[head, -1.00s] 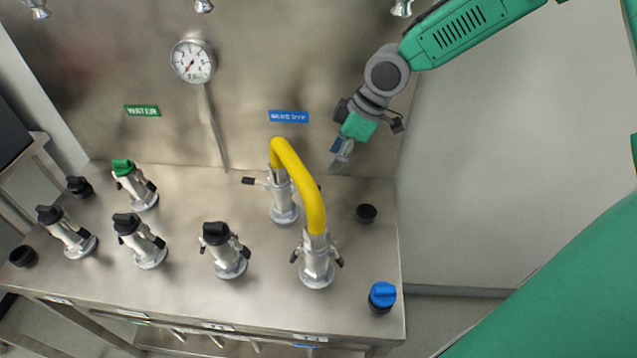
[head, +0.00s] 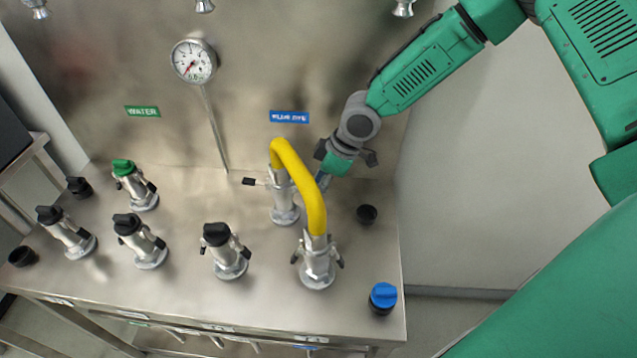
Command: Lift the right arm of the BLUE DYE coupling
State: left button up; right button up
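The BLUE DYE coupling (head: 284,207) is a silver fitting at the back of the steel bench, below the blue BLUE DYE label (head: 289,117). A yellow hose (head: 306,186) arches from its top to a front coupling (head: 317,266). The coupling's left arm (head: 250,181) sticks out sideways to the left. Its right arm is not visible; the hose covers that side. My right gripper (head: 322,180) points down just right of the hose, close to the coupling. Its fingertips are small and partly behind the hose, so whether they are open is unclear. My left gripper is not in view.
Several capped couplings stand to the left, one with a green cap (head: 123,167). A black cap (head: 367,214) and a blue cap (head: 383,296) are on the bench at the right. A gauge (head: 193,61) with a thin stem is on the back panel.

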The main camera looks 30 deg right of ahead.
jog(key=shift+w+r+g+h+p, duration=0.1)
jog(key=shift+r+g+h+p, duration=0.4)
jog(key=shift+p, duration=0.3)
grip_shut()
jog(key=shift+w+a+r+g+h+p, duration=0.15)
jog(key=shift+a+r+g+h+p, duration=0.15)
jog(key=shift+h+p, duration=0.4)
jog(key=shift+d, duration=0.15)
jog(key=o, duration=0.8)
grip_release()
jog(key=shift+f, duration=0.1)
